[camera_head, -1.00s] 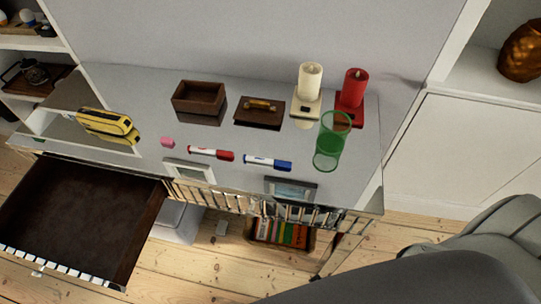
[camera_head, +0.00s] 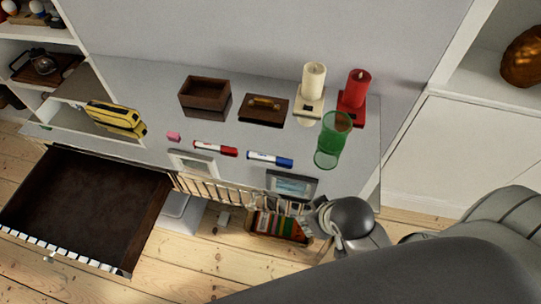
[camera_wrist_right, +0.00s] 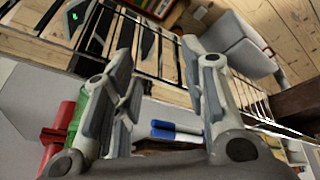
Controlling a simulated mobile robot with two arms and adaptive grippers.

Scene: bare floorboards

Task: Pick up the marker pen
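A marker pen with a red cap (camera_head: 215,149) and a marker pen with a blue cap (camera_head: 270,159) lie side by side near the front of the shiny grey tabletop (camera_head: 350,185). My right gripper (camera_head: 316,213) is by the table's front edge, in front of and to the right of the blue marker, apart from it. In the right wrist view its fingers (camera_wrist_right: 157,55) are spread with nothing between them. The blue marker (camera_wrist_right: 176,126) shows beyond them, doubled by what looks like its reflection. My left gripper is not in view.
A green glass (camera_head: 333,140), a cream candle (camera_head: 313,80) and a red candle (camera_head: 358,85) stand at the right. A small framed display (camera_head: 291,186) and a frame (camera_head: 193,164) sit at the front edge. An open box (camera_head: 204,97) stands behind; an open drawer (camera_head: 80,205) juts out left.

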